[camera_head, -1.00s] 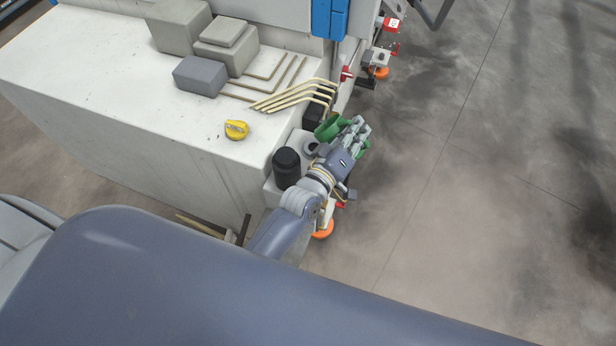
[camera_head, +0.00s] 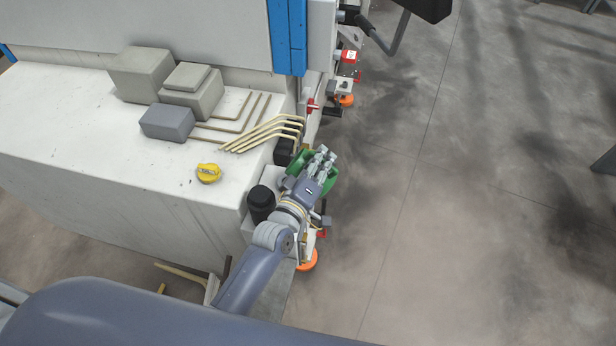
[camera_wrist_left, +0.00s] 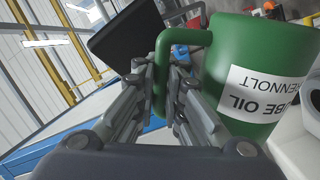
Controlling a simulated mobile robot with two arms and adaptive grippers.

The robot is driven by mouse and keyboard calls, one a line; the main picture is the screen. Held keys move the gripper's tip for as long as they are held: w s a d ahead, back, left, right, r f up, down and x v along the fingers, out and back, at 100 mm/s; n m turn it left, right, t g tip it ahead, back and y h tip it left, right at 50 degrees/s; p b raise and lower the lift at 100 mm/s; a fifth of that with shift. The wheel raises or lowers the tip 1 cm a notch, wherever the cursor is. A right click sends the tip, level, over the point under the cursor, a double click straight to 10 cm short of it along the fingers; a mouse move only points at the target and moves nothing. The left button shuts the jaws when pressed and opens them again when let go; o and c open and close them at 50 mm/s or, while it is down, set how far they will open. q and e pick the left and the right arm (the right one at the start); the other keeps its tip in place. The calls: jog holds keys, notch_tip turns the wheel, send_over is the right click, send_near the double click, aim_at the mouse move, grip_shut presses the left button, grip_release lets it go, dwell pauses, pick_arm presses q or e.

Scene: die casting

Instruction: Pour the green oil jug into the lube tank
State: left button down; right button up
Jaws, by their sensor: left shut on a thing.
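My left gripper (camera_head: 322,157) is shut on the handle of the green oil jug (camera_head: 331,183), at the near right corner of the white machine. In the left wrist view, the jug (camera_wrist_left: 250,50) fills the upper right, with its handle between the fingers. Its white "LUBE OIL" label is upside down there, so the jug looks tipped far over. The pale lube tank (camera_head: 249,229), with a black cylinder (camera_head: 262,201) on it, is beside the gripper. The jug and hand cover the tank's opening; I cannot see the mouth or any oil. My right gripper is out of view.
A yellow cap (camera_head: 208,173) lies on the white machine top (camera_head: 90,150). Bent cream pipes (camera_head: 265,133) run close behind the jug. Grey blocks (camera_head: 167,122) stand farther back. An orange foot (camera_head: 308,260) is below the arm. The floor at right is clear.

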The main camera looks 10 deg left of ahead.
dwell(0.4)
pick_arm(q)
jog(key=shift+w+a+n, duration=0.15)
jog(key=shift+a+n, duration=0.15)
jog(key=shift+n, duration=0.1)
jog(key=shift+a, duration=0.1)
jog(key=shift+a+n, duration=0.25)
jog(key=shift+n, duration=0.15)
jog(key=shift+w, duration=0.1)
dwell(0.4)
jog(key=shift+w+a+n, duration=0.1)
jog(key=shift+a+n, duration=0.3)
dwell(0.3)
jog(key=shift+w+a+f+n, duration=0.1)
jog(key=shift+a+n, duration=0.3)
jog(key=shift+d, duration=0.1)
